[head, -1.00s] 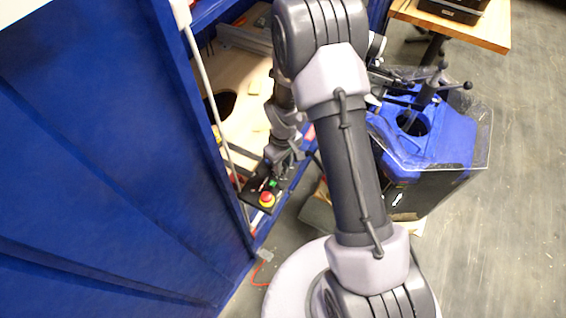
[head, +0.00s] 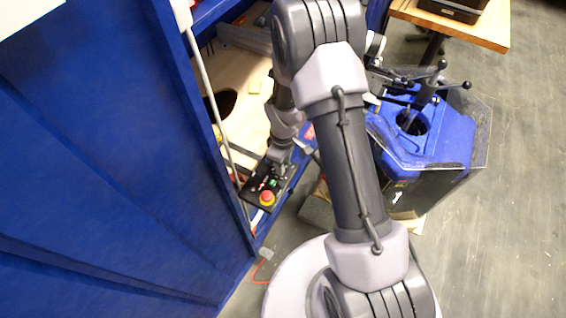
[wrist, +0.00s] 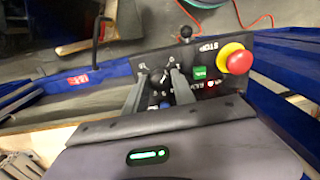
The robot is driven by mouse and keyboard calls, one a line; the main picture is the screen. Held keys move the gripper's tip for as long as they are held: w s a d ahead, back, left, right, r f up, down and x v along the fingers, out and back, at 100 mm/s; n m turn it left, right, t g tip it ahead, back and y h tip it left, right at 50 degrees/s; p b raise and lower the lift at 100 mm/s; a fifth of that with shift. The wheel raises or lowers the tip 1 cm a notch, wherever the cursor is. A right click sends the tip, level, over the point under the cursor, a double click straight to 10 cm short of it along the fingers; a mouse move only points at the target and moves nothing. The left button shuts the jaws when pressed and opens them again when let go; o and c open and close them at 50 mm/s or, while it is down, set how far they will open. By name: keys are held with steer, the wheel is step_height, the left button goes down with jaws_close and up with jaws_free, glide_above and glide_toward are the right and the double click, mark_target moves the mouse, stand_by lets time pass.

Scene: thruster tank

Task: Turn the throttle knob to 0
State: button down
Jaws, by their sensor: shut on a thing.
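The black control panel (head: 258,199) sits at the edge of the blue frame and also shows in the wrist view (wrist: 222,84). The throttle knob (wrist: 159,82) appears as a small dark shape between the fingertips, with white dial marks around it; its pointer reading is unclear. My gripper (wrist: 159,77) reaches over the panel, one finger on each side of the knob, shut on it. In the head view my wrist hides the knob.
A red mushroom stop button (wrist: 235,58) on a yellow ring and a green button (wrist: 200,72) stand right of the fingers. A small black ball-topped lever (wrist: 186,33) is beyond them. A blue machine (head: 440,135) with a clear guard stands right.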

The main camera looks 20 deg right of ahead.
steer(key=c, duration=1)
jaws_free()
steer(key=shift+c, duration=0.2)
steer(key=shift+r, duration=0.1)
step_height(320, 180, up, 17)
steer(key=p, duration=0.5)
steer(key=shift+p, duration=0.3)
steer(key=shift+r, duration=0.1)
steer(key=s+a+r+m+t+b, duration=0.1)
steer(key=s+r+m+t+b, duration=0.35)
steer(key=r, duration=0.85)
steer(key=s+a+r+m, duration=0.1)
steer(key=s+r+m, duration=0.1)
steer(key=s, duration=0.3)
steer(key=s+a+r+m+t+y+b, duration=0.1)
steer(key=s+m, duration=0.3)
steer(key=s, duration=0.1)
steer(key=s+a+r+m+y, duration=0.1)
steer(key=s+r+m, duration=0.1)
steer(key=s, duration=0.3)
steer(key=shift+s+r+m+b, duration=0.15)
steer(key=shift+r+m+b, duration=0.2)
steer(key=shift+m, duration=0.2)
